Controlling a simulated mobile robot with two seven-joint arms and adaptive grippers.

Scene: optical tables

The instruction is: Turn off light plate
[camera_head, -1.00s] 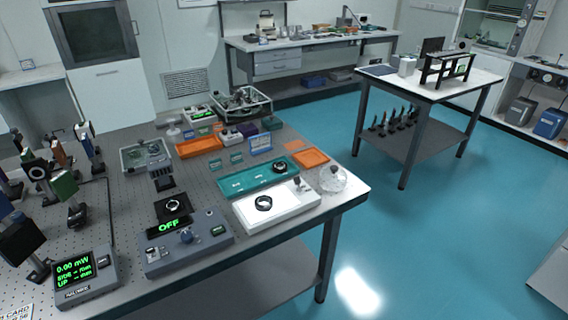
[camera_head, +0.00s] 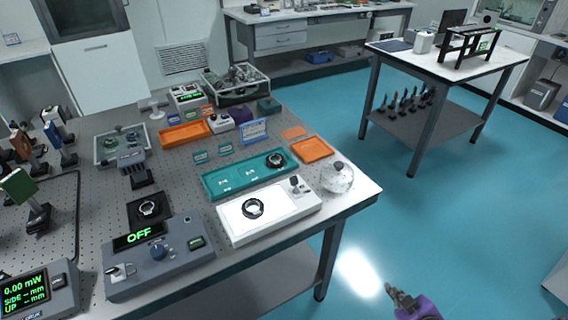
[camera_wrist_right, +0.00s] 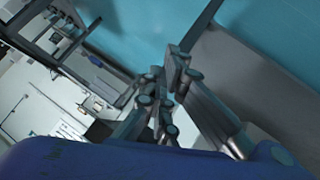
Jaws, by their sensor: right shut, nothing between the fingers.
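The light plate (camera_head: 287,204) is a white box near the front right edge of the optical table, and its top panel looks bright white. A black ring (camera_head: 253,208) lies on the panel. A small dark switch or knob (camera_head: 299,185) sits at the plate's right end. My right gripper (camera_head: 390,289) shows at the bottom right of the head view, over the floor, apart from the table and the plate. In the right wrist view its fingers (camera_wrist_right: 166,88) are together with nothing between them. My left gripper is not in view.
A grey control box (camera_head: 190,262) reading OFF stands left of the plate. A teal tray (camera_head: 225,182) lies behind it, and a clear lidded glass dish (camera_head: 337,178) stands close to its right end. Open floor (camera_head: 430,215) lies right of the optical table (camera_head: 105,205).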

